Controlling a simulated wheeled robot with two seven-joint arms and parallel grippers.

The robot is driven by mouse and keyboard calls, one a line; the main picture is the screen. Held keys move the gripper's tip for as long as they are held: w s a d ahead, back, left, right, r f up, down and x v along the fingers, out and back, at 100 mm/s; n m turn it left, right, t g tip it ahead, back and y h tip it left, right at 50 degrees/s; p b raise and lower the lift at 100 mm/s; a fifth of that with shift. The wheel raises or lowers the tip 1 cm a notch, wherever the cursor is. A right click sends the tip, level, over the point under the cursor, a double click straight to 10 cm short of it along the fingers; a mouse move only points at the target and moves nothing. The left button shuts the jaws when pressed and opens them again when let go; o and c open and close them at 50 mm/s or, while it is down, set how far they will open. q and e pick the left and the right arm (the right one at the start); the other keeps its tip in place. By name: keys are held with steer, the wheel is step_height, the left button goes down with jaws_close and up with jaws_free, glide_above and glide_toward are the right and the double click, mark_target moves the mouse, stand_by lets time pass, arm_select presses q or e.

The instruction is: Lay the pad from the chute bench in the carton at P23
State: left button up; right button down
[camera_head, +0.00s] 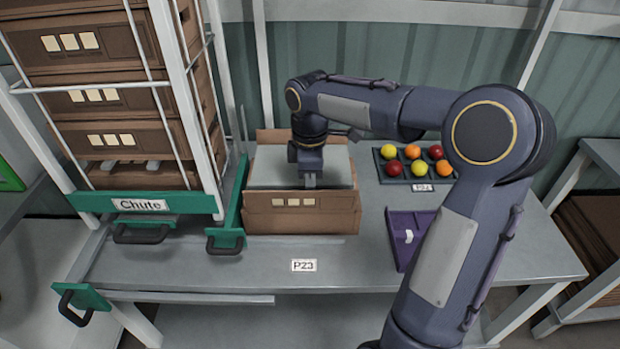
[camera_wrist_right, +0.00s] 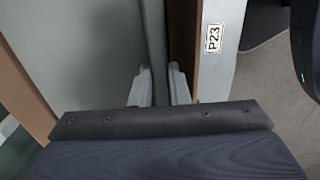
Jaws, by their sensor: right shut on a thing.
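The pad (camera_head: 265,166) is a flat grey-green sheet across the mouth of the brown carton (camera_head: 262,221), which stands behind the P23 label (camera_head: 304,265) on the grey bench. My right gripper (camera_head: 310,182) points down at the pad's front edge, inside the carton's front wall. In the right wrist view the fingers (camera_wrist_right: 159,88) are shut on the edge of the pad (camera_wrist_right: 95,50), with the carton wall (camera_wrist_right: 181,45) close beside the right finger. The pad looks about level with the rim; whether it touches the carton's floor is hidden. My left gripper is not in view.
The chute rack (camera_head: 140,202) with stacked brown crates (camera_head: 90,100) and green handles stands at left. A dark tray (camera_head: 384,178) of red, orange and yellow tomatoes and a purple holder (camera_head: 402,222) are right of the carton. The bench front is clear.

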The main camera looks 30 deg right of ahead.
stand_by(0.4)
steer(key=c, duration=1.3)
jaws_free()
step_height(320, 180, up, 5)
steer(key=p, duration=0.4)
steer(key=shift+f+p, duration=0.1)
steer(key=shift+p, duration=0.25)
steer(key=shift+f, duration=0.1)
